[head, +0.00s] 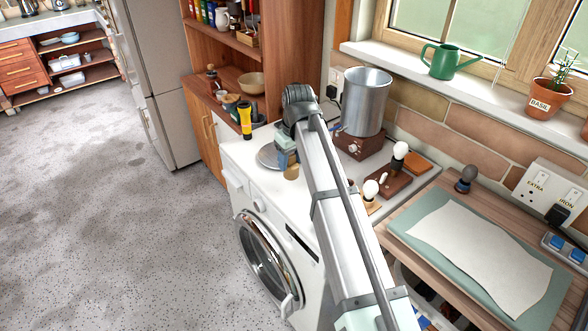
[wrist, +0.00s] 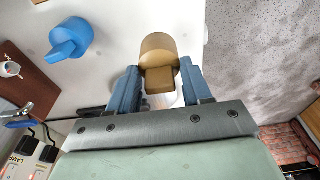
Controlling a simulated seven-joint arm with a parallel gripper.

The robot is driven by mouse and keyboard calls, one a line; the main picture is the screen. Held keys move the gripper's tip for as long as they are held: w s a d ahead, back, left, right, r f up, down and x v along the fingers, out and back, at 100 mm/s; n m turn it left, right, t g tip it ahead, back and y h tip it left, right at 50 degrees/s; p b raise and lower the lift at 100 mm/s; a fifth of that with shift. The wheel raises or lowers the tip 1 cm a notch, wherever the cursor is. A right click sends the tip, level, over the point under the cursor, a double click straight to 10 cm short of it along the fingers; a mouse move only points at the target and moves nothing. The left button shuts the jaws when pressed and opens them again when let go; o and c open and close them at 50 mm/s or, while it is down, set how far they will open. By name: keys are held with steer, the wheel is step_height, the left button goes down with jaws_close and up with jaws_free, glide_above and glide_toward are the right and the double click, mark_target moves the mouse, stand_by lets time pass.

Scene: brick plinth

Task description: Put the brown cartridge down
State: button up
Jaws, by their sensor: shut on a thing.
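The brown cartridge (wrist: 158,52) is between the two blue fingers of my gripper (wrist: 158,84) in the wrist view, with its rounded end pointing away from the palm. In the head view the cartridge (head: 291,173) shows just below my gripper (head: 287,160), over the white top of the washing machine (head: 243,158). My gripper is shut on it. I cannot tell whether the cartridge touches the white top. My arm hides part of the top behind it.
A blue knobbed piece (wrist: 70,40) lies on the white surface in the wrist view. A grey round disc (head: 268,156) is left of my gripper. A yellow-and-black torch (head: 245,120) stands behind, and a metal pot (head: 364,102) stands at the back. The white top's front left is clear.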

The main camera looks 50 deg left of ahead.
mark_target(292, 164)
steer(key=shift+f, duration=2.3)
steer(key=shift+f, duration=0.1)
steer(key=o, duration=1.1)
steer(key=r, duration=0.4)
steer(key=d+r, duration=0.1)
steer(key=r, duration=0.7)
steer(key=shift+d, duration=0.4)
